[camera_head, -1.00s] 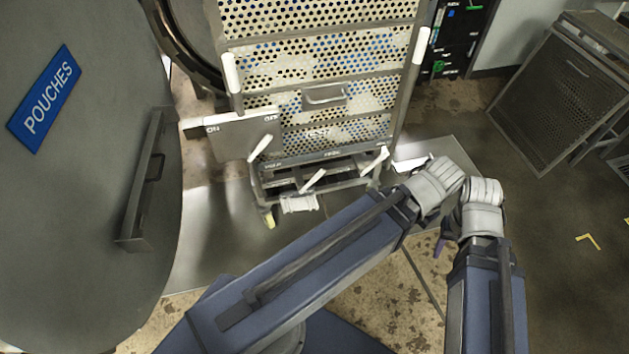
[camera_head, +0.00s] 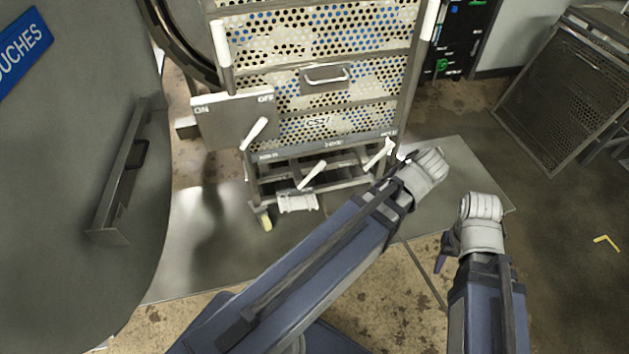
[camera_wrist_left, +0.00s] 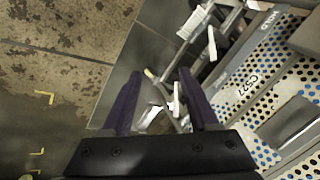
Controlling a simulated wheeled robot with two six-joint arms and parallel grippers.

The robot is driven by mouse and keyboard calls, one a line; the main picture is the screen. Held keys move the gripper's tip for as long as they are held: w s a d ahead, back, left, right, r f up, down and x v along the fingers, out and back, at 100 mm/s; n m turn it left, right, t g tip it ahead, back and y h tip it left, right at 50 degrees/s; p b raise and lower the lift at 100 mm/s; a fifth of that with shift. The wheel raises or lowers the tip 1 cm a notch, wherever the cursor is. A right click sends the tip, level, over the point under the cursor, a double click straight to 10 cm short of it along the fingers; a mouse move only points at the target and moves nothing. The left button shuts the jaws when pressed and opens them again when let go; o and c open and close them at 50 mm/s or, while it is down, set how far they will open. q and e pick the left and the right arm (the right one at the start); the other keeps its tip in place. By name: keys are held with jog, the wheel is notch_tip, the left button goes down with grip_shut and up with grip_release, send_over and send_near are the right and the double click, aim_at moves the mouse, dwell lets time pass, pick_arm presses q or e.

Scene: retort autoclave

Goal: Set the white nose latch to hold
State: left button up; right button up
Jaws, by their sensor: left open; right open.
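Several white levers sit low on the front of a perforated cart. One middle lever (camera_head: 313,174) is tilted, below a small label that may read NOSE; I cannot tell for certain that it is the nose latch. Another white lever (camera_head: 378,155) leans by the right-hand label. My left gripper (camera_wrist_left: 158,85) is open and empty in the wrist view, with white levers (camera_wrist_left: 175,100) beyond its dark fingers. My right gripper (camera_head: 446,258) is open, lower right, away from the cart.
A box marked ON and OFF (camera_head: 233,118) is on the cart's left side, with a white lever (camera_head: 254,133) below. A large grey door (camera_head: 75,190) with a handle fills the left. A metal plate (camera_head: 190,260) lies on the floor. A mesh-sided frame (camera_head: 560,100) stands right.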

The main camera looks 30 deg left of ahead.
pick_arm(q)
jog(key=w+a+f+n+t+y+b, duration=0.3)
jog(key=w+a+f+b, duration=0.5)
jog(key=a+f+b, duration=0.75)
jog(key=n+t+y+b, duration=0.15)
jog(key=y+b, duration=0.45)
jog(key=b, duration=1.2)
send_near(319, 169)
jog(key=shift+n, duration=0.25)
jog(key=x, duration=0.5)
jog(key=shift+w+f, duration=0.1)
jog(key=shift+f, duration=0.15)
jog(key=shift+w+a+b, duration=0.1)
jog(key=shift+a+b, duration=0.1)
jog(key=shift+b, duration=0.2)
jog(key=shift+a, duration=0.15)
jog(key=b+x, duration=0.2)
jog(key=x, duration=0.5)
jog(key=shift+a, duration=0.3)
grip_shut()
